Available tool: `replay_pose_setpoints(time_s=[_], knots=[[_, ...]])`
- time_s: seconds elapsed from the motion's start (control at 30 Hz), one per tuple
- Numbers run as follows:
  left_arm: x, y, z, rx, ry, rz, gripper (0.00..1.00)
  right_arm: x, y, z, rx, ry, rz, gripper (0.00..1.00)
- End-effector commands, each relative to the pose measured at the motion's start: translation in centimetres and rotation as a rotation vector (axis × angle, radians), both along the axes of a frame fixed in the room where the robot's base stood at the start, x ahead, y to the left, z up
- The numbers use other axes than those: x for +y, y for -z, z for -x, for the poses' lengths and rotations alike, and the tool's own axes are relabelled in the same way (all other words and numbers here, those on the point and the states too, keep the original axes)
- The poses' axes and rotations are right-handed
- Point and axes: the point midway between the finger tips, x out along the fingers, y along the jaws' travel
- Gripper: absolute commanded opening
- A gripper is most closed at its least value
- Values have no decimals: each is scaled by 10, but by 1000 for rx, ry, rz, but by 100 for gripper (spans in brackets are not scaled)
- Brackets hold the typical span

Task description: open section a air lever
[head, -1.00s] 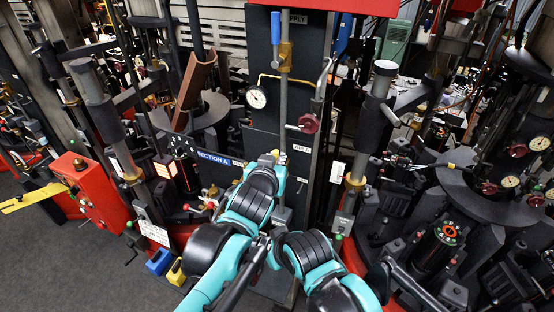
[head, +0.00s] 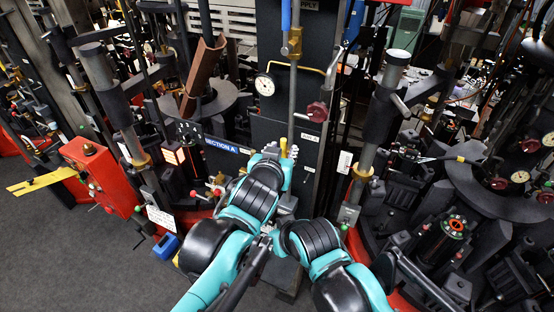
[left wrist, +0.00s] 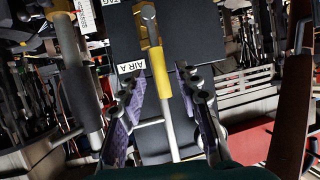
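The air lever of section A has a yellow handle (left wrist: 158,75) on a grey rod, beside a white "AIR A" label (left wrist: 131,67) in the left wrist view. In the head view a bit of yellow (head: 283,147) shows at the left gripper, left of the same label (head: 309,138). My left gripper (left wrist: 160,84) is open, with one purple-padded finger on each side of the yellow handle. A gap shows on both sides. The head view shows the left gripper (head: 274,152) mostly hidden behind its wrist.
A dark column (head: 268,120) carries a pressure gauge (head: 265,85), a blue-topped pipe and a red valve knob (head: 317,112). A "SECTION A" sign (head: 222,146) is to its left. Mould machinery crowds both sides. Grey floor (head: 90,260) is clear at lower left.

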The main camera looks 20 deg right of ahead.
Motion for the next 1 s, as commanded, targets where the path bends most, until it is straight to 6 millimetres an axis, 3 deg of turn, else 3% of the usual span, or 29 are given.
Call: replay_pose_setpoints(time_s=[0.2,0.47,1.0], knots=[[26,-17,34,0,1,0,33,0,0,0,0,0,0,40],[47,-31,62,0,1,0,33,0,0,0,0,0,0,40],[53,-36,70,1,0,-1,33,0,0,0,0,0,0,40]])
